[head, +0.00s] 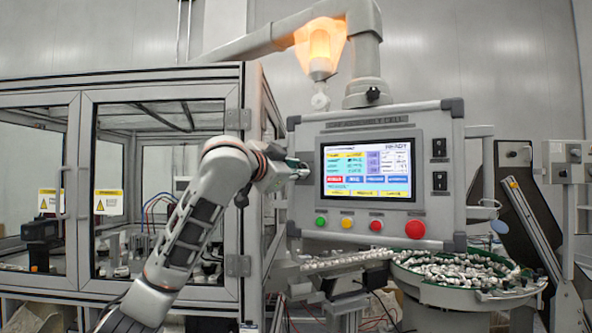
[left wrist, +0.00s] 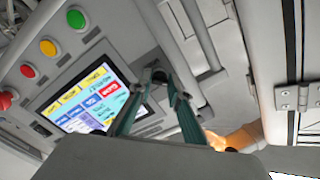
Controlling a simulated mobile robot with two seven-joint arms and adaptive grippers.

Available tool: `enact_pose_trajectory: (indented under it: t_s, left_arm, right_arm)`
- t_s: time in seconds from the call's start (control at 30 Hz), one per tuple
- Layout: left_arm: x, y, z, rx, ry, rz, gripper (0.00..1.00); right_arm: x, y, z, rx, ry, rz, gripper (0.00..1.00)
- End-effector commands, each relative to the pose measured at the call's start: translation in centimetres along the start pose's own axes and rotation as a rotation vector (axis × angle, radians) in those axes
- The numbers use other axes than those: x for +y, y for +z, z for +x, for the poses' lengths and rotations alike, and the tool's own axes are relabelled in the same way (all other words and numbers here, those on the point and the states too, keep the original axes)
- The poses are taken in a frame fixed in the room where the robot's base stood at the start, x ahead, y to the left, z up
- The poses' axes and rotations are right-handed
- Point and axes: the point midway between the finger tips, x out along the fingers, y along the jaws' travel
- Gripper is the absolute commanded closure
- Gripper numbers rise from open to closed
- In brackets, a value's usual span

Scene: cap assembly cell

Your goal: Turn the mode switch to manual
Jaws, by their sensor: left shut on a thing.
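The control panel (head: 300,215) carries a lit screen (head: 367,170). My left gripper (head: 301,168) is at the panel's left side, beside the screen. In the left wrist view its two green-grey fingers (left wrist: 160,76) come together at the panel face, past the screen's edge (left wrist: 98,98). They are shut on a small dark part, which I take to be the mode switch. The fingertips hide most of it, so its label and setting cannot be read. My right gripper is in neither view.
Below the screen are a green button (head: 320,222), a yellow one (head: 347,222), a red one (head: 376,225) and a large red one (head: 415,229). Black switches (head: 438,148) sit right of the screen. A glazed cabinet (head: 243,205) stands left. A parts bowl (head: 440,292) is below.

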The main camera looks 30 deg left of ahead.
Motion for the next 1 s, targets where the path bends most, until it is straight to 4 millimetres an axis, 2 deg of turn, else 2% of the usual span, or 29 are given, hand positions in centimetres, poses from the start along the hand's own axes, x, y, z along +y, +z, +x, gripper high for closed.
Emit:
enact_pose_trajectory:
  t_s: [0.1,0.13,0.2,0.5,0.63,0.77,1.0]
  left_arm:
    - [0.0,0.0,0.0,0.000,0.001,-0.001,1.00]
    - [0.0,0.0,0.0,0.000,0.001,0.000,0.77]
    - [0.0,0.0,0.0,0.000,0.001,0.000,0.65]
    - [0.0,0.0,0.0,0.000,0.000,0.001,0.65]
    - [-0.1,0.0,-0.7,0.000,-0.001,0.002,0.65]
    - [-0.1,0.0,-2.6,0.001,-0.002,0.004,0.65]
    - [-0.1,0.0,-7.5,0.001,-0.003,0.003,0.65]
  right_arm:
    - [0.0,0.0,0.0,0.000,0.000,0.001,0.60]
    - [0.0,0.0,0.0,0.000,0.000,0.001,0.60]
    - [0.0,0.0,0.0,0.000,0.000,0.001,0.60]
    - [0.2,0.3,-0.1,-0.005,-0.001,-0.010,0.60]
    - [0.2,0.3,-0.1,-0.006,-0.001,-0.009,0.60]
    - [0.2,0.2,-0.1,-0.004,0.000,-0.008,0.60]
    - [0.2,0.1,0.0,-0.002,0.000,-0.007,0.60]
